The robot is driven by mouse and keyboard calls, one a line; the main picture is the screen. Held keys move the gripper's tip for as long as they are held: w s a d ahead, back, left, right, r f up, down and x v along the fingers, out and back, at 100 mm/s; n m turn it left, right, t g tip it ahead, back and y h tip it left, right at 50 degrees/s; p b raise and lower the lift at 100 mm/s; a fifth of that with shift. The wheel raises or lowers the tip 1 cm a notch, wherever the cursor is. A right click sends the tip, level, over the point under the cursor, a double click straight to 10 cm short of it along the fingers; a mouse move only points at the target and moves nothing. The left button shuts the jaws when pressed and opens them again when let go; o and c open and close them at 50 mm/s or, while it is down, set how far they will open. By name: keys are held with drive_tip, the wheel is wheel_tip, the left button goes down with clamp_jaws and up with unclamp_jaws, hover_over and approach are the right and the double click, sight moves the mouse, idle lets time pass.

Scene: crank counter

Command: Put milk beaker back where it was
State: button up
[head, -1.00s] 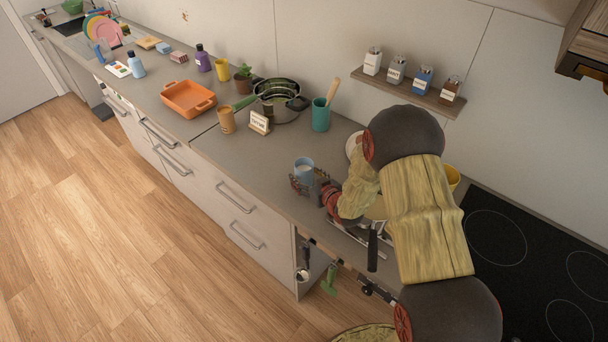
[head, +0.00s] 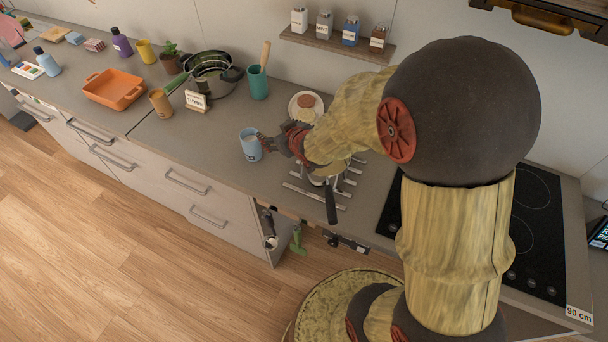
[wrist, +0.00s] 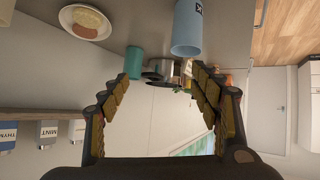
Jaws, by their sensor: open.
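The milk beaker (head: 251,148), light blue with pale contents, stands upright on the counter near its front edge. My gripper (head: 267,142) is just right of it in the head view, its fingers pointing at the beaker. In the wrist view the beaker (wrist: 188,28) shows at the top, beyond the fingertips. My gripper (wrist: 161,75) is open there with nothing between its fingers. The head view does not show clearly whether a fingertip touches the beaker.
A teal utensil cup (head: 258,83), a pot (head: 212,75), a sign (head: 196,101) and a tan cup (head: 161,103) stand behind and left. A plate with food (head: 306,106) is behind my gripper. Bare counter (head: 205,140) lies left of the beaker.

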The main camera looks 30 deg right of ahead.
drive_tip(key=s+r+m+g+h, duration=0.1)
drive_tip(key=s+r+g, duration=0.1)
drive_tip(key=s+r, duration=0.8)
drive_tip(key=s+a+r+g, duration=0.1)
drive_tip(key=s+a+r, duration=0.1)
drive_tip(key=s, duration=0.7)
drive_tip(key=s+a+r+m+g, duration=0.1)
drive_tip(key=s+a+r+g, duration=0.1)
drive_tip(key=s, duration=0.8)
drive_tip(key=shift+a+r+g+y, duration=0.3)
drive_tip(key=shift+a+r+y, duration=0.1)
drive_tip(key=shift+a+r, duration=0.45)
drive_tip(key=shift+s, duration=0.1)
wheel_tip(320, 180, down, 5)
drive_tip(key=b, duration=0.5)
